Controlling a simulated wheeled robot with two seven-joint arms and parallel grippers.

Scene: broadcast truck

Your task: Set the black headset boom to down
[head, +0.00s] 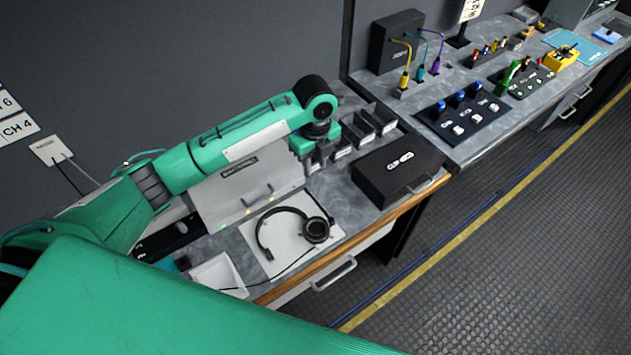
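The black headset (316,231) lies on a white pad (283,243) on the grey worktop. Its headband curves to the left and its round ear cup is at the right. A thin dark piece, perhaps the boom, shows by the ear cup's upper right; I cannot tell its position for sure. My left gripper (318,160) points down beyond the headset, above the back of the worktop and near the small bins. It is apart from the headset. Its fingertips are small and partly hidden, so its opening is unclear. My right gripper is not in view.
A grey console (250,190) stands behind the headset. A black case (398,170) lies to the right, beside several small dark bins (376,118). A white tray (217,275) is at the lower left. A second bench holds a button panel (462,115). The floor in front is clear.

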